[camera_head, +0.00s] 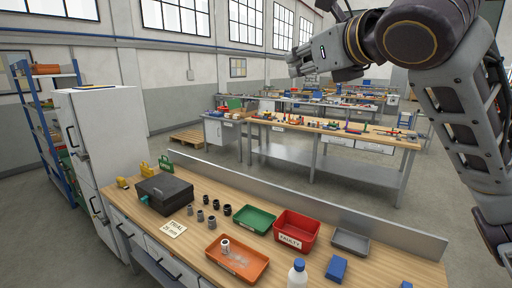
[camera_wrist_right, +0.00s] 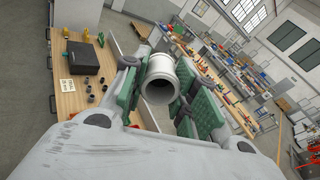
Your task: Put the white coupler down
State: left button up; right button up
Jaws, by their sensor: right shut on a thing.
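The white coupler (camera_wrist_right: 161,82) is in the right wrist view, its round open end facing the camera. My right gripper (camera_head: 295,63) is shut on it, with a green-padded finger on either side. In the head view the gripper is raised high above the bench, and I cannot make out the coupler there. Another pale coupler (camera_head: 225,246) stands in the orange tray (camera_head: 255,274) at the front of the bench. My left gripper is not in view.
The wooden bench (camera_head: 198,249) holds a green tray (camera_head: 254,219), a red bin marked FAULTY (camera_head: 297,231), a grey tray (camera_head: 350,240) and several dark fittings (camera_head: 212,220). A black case (camera_head: 163,194), a white bottle (camera_head: 297,274) and a blue box (camera_head: 336,269) also stand there. A low metal ledge runs along its back.

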jog(key=w+d+f+m+h, duration=0.1)
jog(key=w+d+f+h, duration=0.2)
jog(key=f, duration=0.7)
jog(key=w+d+f+m, duration=0.1)
jog(key=w+d+f, duration=0.35)
jog(key=f, duration=0.55)
jog(key=w+d+f+m+h, duration=0.15)
jog(key=w+f, duration=0.25)
jog(key=f, duration=0.6)
jog(key=s+d+f, duration=0.1)
jog(key=s+f, duration=0.2)
jog(key=f, duration=0.7)
jog(key=s+d+f, duration=0.1)
jog(key=s+f, duration=0.2)
jog(key=f, duration=0.7)
jog(key=s+d+f, duration=0.1)
jog(key=s+f, duration=0.2)
jog(key=f, duration=0.7)
jog(key=shift+s+f+t+h, duration=0.35)
jog(key=shift+s+t, duration=0.05)
jog(key=shift+d+r, duration=0.1)
jog(key=shift+d, duration=0.05)
